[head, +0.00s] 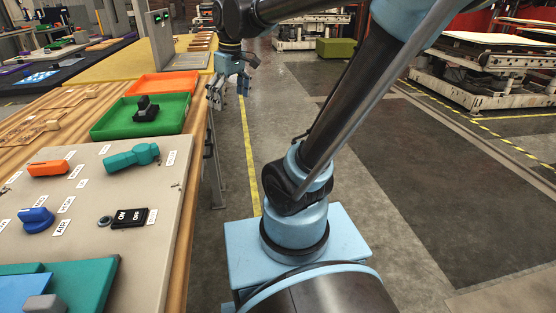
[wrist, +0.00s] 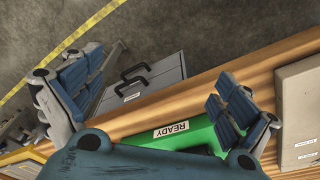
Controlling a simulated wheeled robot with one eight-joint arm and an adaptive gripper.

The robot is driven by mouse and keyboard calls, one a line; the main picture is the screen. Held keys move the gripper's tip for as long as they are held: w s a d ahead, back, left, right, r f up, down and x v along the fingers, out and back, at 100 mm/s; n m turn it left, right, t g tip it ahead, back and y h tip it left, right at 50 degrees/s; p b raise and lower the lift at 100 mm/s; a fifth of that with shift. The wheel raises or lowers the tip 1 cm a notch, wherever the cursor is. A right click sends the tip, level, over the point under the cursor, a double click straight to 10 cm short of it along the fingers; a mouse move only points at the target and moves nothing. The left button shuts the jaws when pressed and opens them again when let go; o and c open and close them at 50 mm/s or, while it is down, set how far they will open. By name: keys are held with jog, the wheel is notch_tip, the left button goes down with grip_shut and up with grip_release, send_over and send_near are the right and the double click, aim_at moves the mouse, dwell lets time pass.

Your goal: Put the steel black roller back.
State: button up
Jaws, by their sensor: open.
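A small black object (head: 146,108), which looks like the roller, sits in the green tray (head: 107,131) on the wooden table. The tray also shows in the wrist view (wrist: 202,134), with a READY label; the roller is not visible there. My gripper (head: 229,90) is open and empty. In the head view it appears just past the table's right edge, right of the orange tray (head: 172,78). In the wrist view its blue fingers (wrist: 158,100) are spread wide, with the table edge and floor between them.
A beige control panel (head: 100,235) with orange, teal and blue handles and a black ON switch fills the near table (head: 190,200). A grey cabinet with two black handles (wrist: 140,85) stands beside the table. The floor aisle (head: 400,190) on the right is clear.

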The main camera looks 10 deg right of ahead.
jog(key=s+d+f+m+t+h, duration=0.1)
jog(key=s+d+f+m, duration=0.7)
jog(key=s+d+f, duration=0.4)
notch_tip(320, 180, down, 4)
jog(key=shift+s+d+f, duration=0.15)
jog(key=shift+s+d, duration=0.15)
jog(key=shift+s, duration=0.75)
